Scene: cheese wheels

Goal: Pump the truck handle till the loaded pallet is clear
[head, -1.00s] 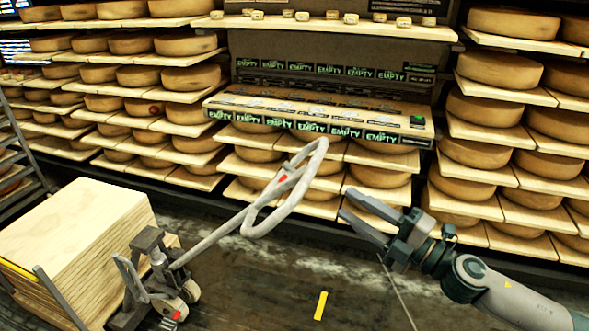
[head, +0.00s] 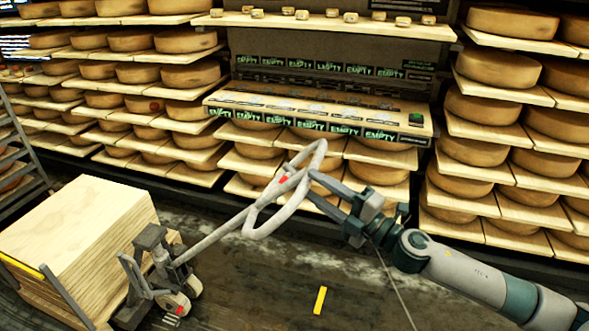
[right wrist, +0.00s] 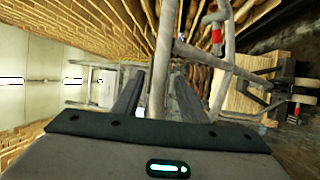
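The pallet truck's handle (head: 262,205) is a grey bar ending in a closed loop with a red mark, leaning up and right from the truck (head: 160,270). The load, a stack of pale boards (head: 78,232), sits behind the truck at the left. The pallet's underside and its gap to the floor cannot be made out. My right gripper (head: 312,184) is open at the right side of the handle loop. In the right wrist view the loop's bar (right wrist: 161,50) runs between the spread fingers, with a gap beside it. My left gripper is not in view.
Racks of cheese wheels (head: 470,150) line the back wall. A ledge with "EMPTY" labels (head: 320,120) juts out behind the handle. A dark rack (head: 22,160) stands at the far left. The dark floor around the yellow mark (head: 320,300) is clear.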

